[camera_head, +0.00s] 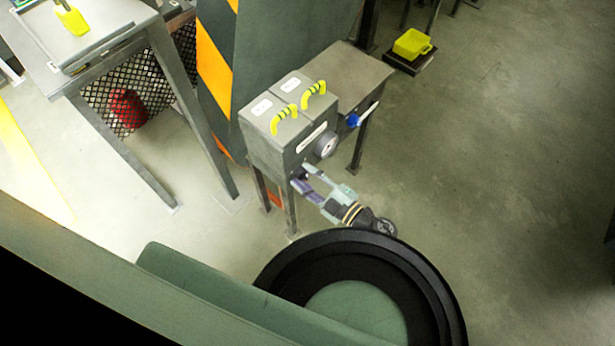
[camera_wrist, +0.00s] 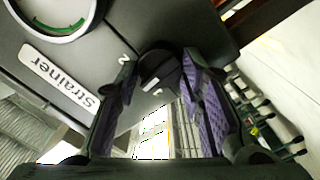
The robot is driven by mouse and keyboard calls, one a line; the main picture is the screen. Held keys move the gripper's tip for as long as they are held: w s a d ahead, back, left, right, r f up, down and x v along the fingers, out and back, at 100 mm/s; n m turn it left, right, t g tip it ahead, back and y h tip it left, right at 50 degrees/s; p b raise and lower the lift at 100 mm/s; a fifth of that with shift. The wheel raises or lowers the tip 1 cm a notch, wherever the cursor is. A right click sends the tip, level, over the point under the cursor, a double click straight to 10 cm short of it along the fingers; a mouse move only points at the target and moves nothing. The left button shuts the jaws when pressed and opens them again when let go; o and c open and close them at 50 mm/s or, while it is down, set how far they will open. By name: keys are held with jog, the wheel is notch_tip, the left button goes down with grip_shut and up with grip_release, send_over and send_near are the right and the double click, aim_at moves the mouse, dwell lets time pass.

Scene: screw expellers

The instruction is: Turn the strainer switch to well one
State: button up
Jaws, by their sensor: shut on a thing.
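The strainer switch, a round black knob (camera_wrist: 157,67), sits on the grey cabinet face between my gripper's fingers in the wrist view. A "2" mark is at its upper left and a small white mark, perhaps a "1", at its lower edge. I cannot tell for sure which mark the knob points to. A white "strainer" label (camera_wrist: 58,75) lies to its left. My gripper (camera_wrist: 160,88) is shut on the knob, with one purple-padded finger on each side.
The grey cabinet (camera_head: 270,155) has two yellow handles (camera_head: 298,106) on top and a round gauge (camera_head: 326,145) above my gripper. A blue knob (camera_head: 353,120) is farther right. A yellow box (camera_head: 412,44) stands at the back. The floor at right is clear.

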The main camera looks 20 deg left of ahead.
aim_at(296, 150)
jog(key=n, duration=0.2)
jog(key=n+b, duration=0.1)
jog(key=n, duration=0.1)
jog(key=shift+s+f+n, duration=0.1)
jog(key=shift+f+n, duration=0.1)
jog(key=shift+n, duration=0.1)
jog(key=shift+n+b, duration=0.75)
jog(key=shift+n, duration=0.95)
jog(key=o, duration=1.1)
jog(key=shift+o, duration=0.2)
jog(key=shift+r, duration=0.15)
jog(key=o, duration=0.4)
notch_tip(296, 150, up, 10)
jog(key=shift+d+r, duration=0.15)
jog(key=shift+r, duration=0.1)
jog(key=c, duration=0.4)
jog(key=shift+f, duration=0.25)
